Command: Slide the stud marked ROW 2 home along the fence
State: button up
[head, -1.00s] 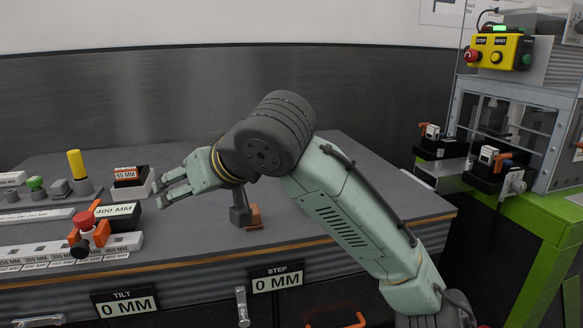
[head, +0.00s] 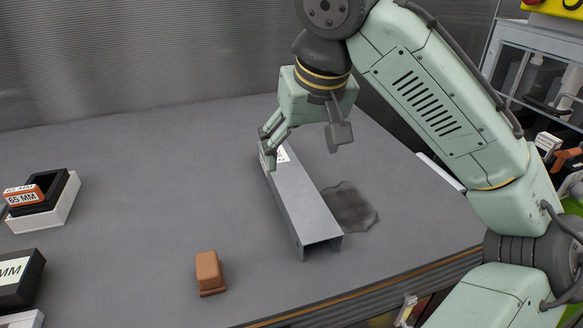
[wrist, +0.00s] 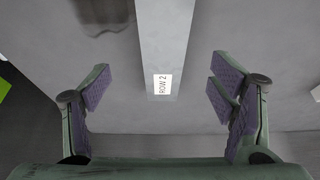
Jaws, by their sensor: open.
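The stud is a grey metal channel (head: 300,207) lying on the bench top, its open end toward the front edge. My gripper (head: 272,146) is over that far end, pointing down. In the wrist view the open fingers (wrist: 165,92) stand one on each side of the stud, with a gap on both sides. I cannot tell how far the fingertips are above the bench. I cannot pick out the fence.
A brown block (head: 208,273) sits on the bench left of the stud's near end. A dark patch (head: 352,207) lies right of the stud. A white-and-black holder with an orange 65 MM block (head: 24,196) is at the left. The bench between is clear.

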aim_at(292, 179)
jog(key=x, duration=0.5)
jog(key=shift+s+a+f+p, duration=0.1)
jog(key=shift+s+p, duration=0.05)
jog(key=shift+p, duration=0.15)
jog(key=shift+p+x, duration=0.8)
jog(key=shift+x, duration=1.9)
jog(key=shift+a, duration=0.2)
jog(key=shift+c, duration=0.6)
jog(key=c, duration=1.3)
